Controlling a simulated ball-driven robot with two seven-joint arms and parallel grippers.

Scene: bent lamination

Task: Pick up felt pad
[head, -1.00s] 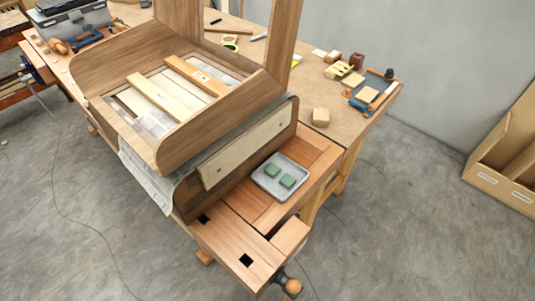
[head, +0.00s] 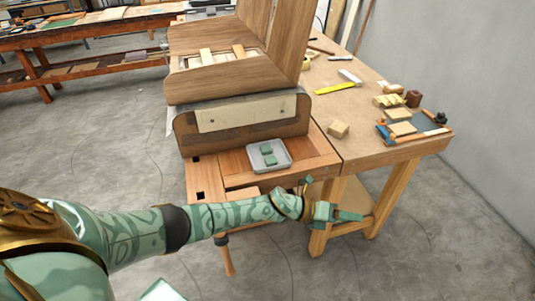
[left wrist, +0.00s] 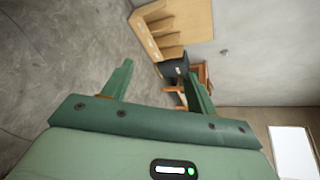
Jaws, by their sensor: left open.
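Two small green felt pads lie on a grey metal tray (head: 256,163) on the front of the wooden workbench; one pad (head: 267,149) is a little behind the other pad (head: 270,160). My left gripper (head: 340,213) is in front of the bench, to the right of and nearer than the tray, in front of a bench leg. It is empty. In the left wrist view the two green fingers (left wrist: 160,88) stand wide apart with nothing between them; this view shows floor and wall, not the pads. My right gripper is not in view.
A large curved wooden form (head: 240,124) with a pale panel stands just behind the tray. A wooden block (head: 338,129) and several tools lie on the benchtop to the right. The wooden bench leg (head: 328,228) is close to my left gripper. Open floor lies in front.

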